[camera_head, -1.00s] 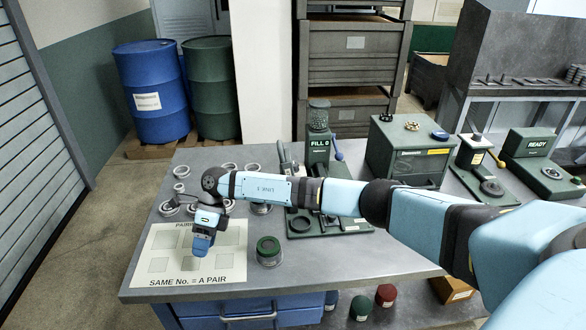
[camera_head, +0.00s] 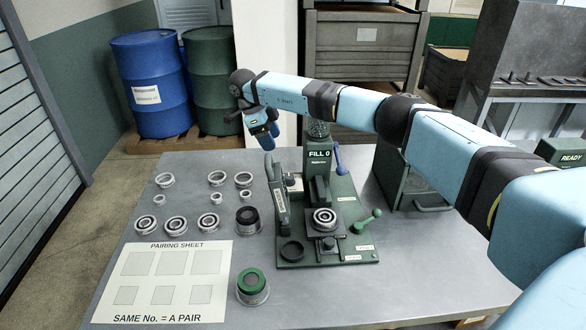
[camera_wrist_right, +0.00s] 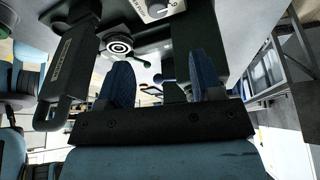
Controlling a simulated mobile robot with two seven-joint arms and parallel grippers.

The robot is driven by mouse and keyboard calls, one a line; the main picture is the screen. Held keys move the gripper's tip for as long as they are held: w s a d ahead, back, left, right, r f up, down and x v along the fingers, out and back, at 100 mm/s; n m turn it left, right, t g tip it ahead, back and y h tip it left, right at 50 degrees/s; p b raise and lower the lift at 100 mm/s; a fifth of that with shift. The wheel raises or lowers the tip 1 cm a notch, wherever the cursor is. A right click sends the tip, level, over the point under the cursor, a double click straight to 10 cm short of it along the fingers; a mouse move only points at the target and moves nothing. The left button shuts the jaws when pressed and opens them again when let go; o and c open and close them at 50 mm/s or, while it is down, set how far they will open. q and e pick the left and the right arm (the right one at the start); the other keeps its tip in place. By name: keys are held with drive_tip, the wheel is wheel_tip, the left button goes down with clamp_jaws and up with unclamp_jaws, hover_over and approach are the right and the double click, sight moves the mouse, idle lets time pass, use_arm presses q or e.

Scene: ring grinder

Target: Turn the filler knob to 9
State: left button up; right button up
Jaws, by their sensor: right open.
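The filler (camera_head: 319,165) is a green machine with a "FILL 0" display, standing on a green base plate at the middle of the table. In the right wrist view a dark knob on a white dial (camera_wrist_right: 157,10) shows at the top edge, partly cut off; I take it for the filler knob. In the head view I cannot make the knob out. My right gripper (camera_head: 270,138) is open and empty, in front of and left of the filler's top. In the wrist view its two blue fingers (camera_wrist_right: 165,65) stand apart, with the knob beyond their tips. My left gripper is out of view.
Bearing rings (camera_head: 176,225) and a pairing sheet (camera_head: 160,285) lie at the left. A green-topped jar (camera_head: 252,285) stands in front. A green box (camera_head: 400,185) is to the right.

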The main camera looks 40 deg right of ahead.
sight(290, 176)
drive_tip(key=p+x, duration=0.1)
drive_tip(key=x, duration=1.2)
drive_tip(key=shift+s+f+p, duration=0.15)
drive_tip(key=shift+s+p, duration=0.05)
drive_tip(key=shift+p, duration=0.15)
drive_tip(key=c, duration=0.9)
drive_tip(key=shift+m, duration=0.4)
drive_tip(key=m+g+y, duration=0.1)
drive_tip(key=m, duration=0.1)
drive_tip(key=shift+m+b, duration=0.35)
drive_tip(key=shift+m, duration=0.05)
drive_tip(key=shift+m+g+y, duration=0.3)
drive_tip(key=shift+m+y, duration=0.5)
drive_tip(key=shift+m, duration=1.3)
